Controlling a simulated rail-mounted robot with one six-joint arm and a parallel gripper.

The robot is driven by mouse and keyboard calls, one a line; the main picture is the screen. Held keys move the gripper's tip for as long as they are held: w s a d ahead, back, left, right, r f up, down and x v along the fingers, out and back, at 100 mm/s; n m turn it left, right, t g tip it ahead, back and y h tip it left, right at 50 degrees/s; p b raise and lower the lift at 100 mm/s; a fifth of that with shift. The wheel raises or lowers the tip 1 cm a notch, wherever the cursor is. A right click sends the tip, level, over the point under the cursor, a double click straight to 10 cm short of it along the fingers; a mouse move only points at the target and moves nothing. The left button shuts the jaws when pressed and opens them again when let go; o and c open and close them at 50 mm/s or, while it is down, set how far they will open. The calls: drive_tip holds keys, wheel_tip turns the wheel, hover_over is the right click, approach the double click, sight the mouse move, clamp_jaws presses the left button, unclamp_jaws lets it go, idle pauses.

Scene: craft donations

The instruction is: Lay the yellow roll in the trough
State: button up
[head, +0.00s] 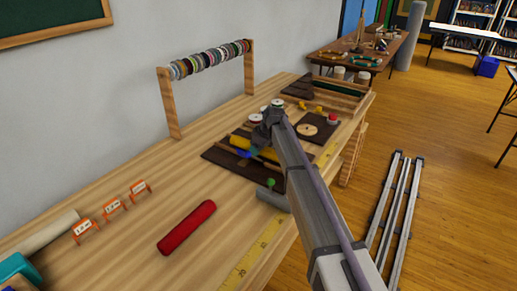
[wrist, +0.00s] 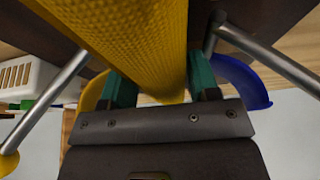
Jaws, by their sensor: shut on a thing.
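The yellow roll (head: 240,141) is at the dark board (head: 214,154) in the middle of the bench in the head view. It fills the top middle of the wrist view (wrist: 140,40) as a textured yellow cylinder. My gripper (wrist: 160,84) has its teal fingers on both sides of the roll and is shut on it. In the head view my gripper (head: 259,148) is small and partly hidden by my wrist. Pale wooden strips lie on the dark board; I cannot tell which part is the trough, or whether the roll touches anything beneath.
A red roll (head: 187,227) lies on the bench in front. Small orange stands (head: 114,206) are at the left. A rack of ribbon spools (head: 210,59) stands by the wall. Another dark board (head: 316,127) lies beyond my wrist. A green ball (head: 271,183) is near a grey cylinder (head: 273,199).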

idle(0.4)
drive_tip(key=o, duration=1.1)
drive_tip(key=p+v, duration=1)
drive_tip(key=v, duration=0.1)
drive_tip(key=shift+f, duration=0.15)
drive_tip(key=s+d+m+h, duration=0.1)
drive_tip(key=s+d+m, duration=0.3)
drive_tip(key=s+d, duration=0.3)
drive_tip(key=s+d+f+m+g+h, duration=0.1)
drive_tip(key=s+d+m, duration=0.3)
drive_tip(key=s, duration=1.4)
drive_tip(key=s+d+m+g+h, duration=0.1)
drive_tip(key=s+d+m, duration=0.3)
drive_tip(key=s+d, duration=0.6)
drive_tip(key=shift+s+f+h, duration=0.2)
drive_tip(key=shift+s+h, duration=0.2)
drive_tip(key=shift+s, duration=1.2)
